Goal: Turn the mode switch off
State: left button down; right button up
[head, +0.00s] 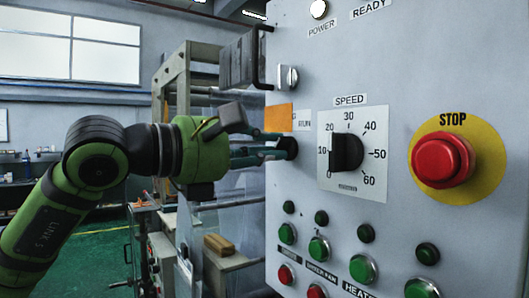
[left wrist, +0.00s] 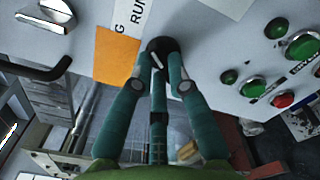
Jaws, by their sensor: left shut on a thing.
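The mode switch, a round black knob (head: 291,147), sits on the grey control panel below a white label that reads RUN, left of the speed dial. It also shows in the left wrist view (left wrist: 162,45), with a pale pointer line on it. My left gripper (head: 279,147) reaches in from the left, its teal fingers shut on the knob. In the left wrist view the fingertips (left wrist: 162,58) lie on both sides of the knob. An orange square (head: 278,118) covers part of the label. My right gripper is not in view.
The speed dial (head: 346,152) is close to the right of the switch. A red stop button (head: 442,160) is further right. Several green and red buttons lie below. A metal rotary switch (head: 288,77) and a black handle (head: 262,58) are above.

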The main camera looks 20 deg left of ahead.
pick_arm(q)
jog(key=n+b, duration=0.3)
jog(key=shift+f, duration=0.15)
jog(key=n+b, duration=0.3)
jog(key=n, duration=0.1)
jog(key=shift+n, duration=0.4)
jog(key=n+b, duration=0.3)
jog(key=n, duration=0.3)
jog(key=shift+s+n+b, duration=0.1)
jog(key=shift+n+b, duration=0.7)
jog(key=shift+n, duration=0.7)
jog(key=c, duration=1.2)
grip_release()
jog(key=shift+w, duration=0.2)
jog(key=shift+d, duration=0.1)
